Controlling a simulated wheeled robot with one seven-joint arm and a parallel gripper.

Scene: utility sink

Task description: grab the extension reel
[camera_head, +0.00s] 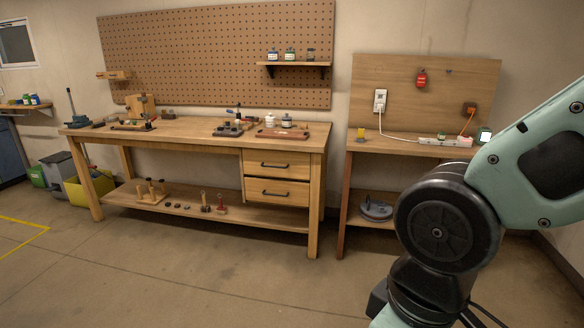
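A round, flat grey-blue thing (376,209), which looks like a cable reel, lies on the lower shelf of the small bench at right. It is partly in shadow, and its details are too small to tell. My arm fills the right side of the head view and stands in front of the right part of that bench. The arm's black joint is just right of the round thing in the picture. The arm runs out of the bottom of the view, and my gripper is not in view.
The small bench (395,146) carries a white power strip (438,141) with a cable up to a wall socket (380,100). A long workbench (190,128) with drawers stands left of it. A yellow bin (88,187) is further left. The floor in front is clear.

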